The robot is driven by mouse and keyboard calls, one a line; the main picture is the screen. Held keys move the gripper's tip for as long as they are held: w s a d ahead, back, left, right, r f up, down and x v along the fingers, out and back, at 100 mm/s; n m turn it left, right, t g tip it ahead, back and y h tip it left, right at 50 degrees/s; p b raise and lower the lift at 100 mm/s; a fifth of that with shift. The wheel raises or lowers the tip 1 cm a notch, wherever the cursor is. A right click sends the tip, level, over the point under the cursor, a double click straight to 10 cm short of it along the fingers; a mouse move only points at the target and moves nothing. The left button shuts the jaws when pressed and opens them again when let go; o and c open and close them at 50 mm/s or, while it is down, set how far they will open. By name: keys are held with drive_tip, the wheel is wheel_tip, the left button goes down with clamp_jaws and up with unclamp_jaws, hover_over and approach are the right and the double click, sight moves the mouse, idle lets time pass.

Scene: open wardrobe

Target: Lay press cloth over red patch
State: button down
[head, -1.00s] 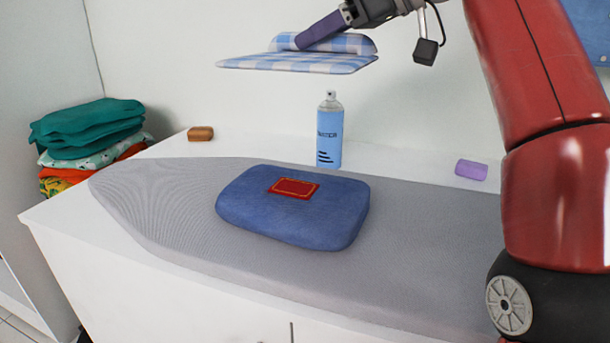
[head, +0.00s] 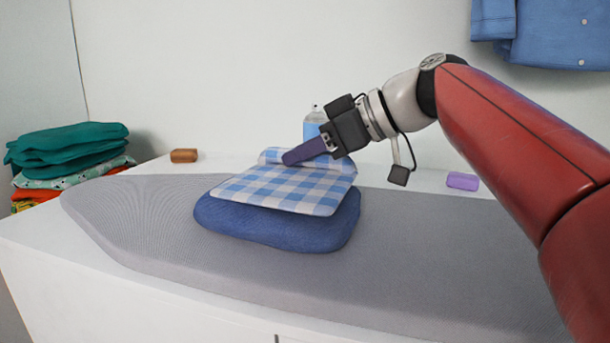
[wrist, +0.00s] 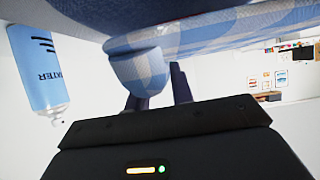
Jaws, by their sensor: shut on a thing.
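The blue and white checked press cloth (head: 285,188) is over the blue folded garment (head: 275,228) on the ironing board in the head view. Its back edge is rolled up, and my gripper (head: 300,153) is shut on that rolled edge. I cannot tell whether the whole cloth touches the garment.
A light blue spray bottle (head: 314,117) stands behind my gripper, and it also shows in the wrist view (wrist: 38,70). A brown block (head: 184,155) and a purple block (head: 462,181) lie behind the grey board (head: 420,245). Folded fabrics (head: 68,150) are stacked at left.

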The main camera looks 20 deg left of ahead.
wheel_tip(320, 180, down, 3)
drive_tip(key=shift+r, duration=0.2)
drive_tip(key=c, duration=1.2)
unclamp_jaws()
drive_tip(key=v, duration=1.2)
drive_tip(key=shift+p, duration=0.35)
